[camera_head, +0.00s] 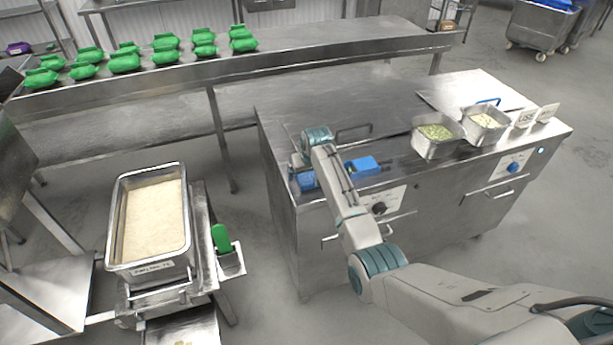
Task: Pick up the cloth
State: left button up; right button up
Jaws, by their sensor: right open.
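A bright blue thing (362,167), which looks like the folded cloth, lies near the front edge of the steel counter (385,130), just right of my right arm's wrist. Another blue patch (306,181) shows left of the wrist; I cannot tell whether it belongs to the same thing. My right gripper (300,172) is low over the counter's front left corner. It is open, and its fingertips are mostly hidden by my wrist and arm. I cannot tell whether it touches the blue. My left gripper is out of view.
Two steel pans stand at the counter's right, one with green food (437,132), one with pale food (487,117). Small signs (537,116) stand beside them. A deep rice tray (150,217) sits at lower left. Green packets (125,62) line the back table.

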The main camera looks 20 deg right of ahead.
jog(key=shift+f, duration=0.2)
dwell(0.3)
jog(key=c, duration=1.1)
jog(key=shift+o, duration=0.2)
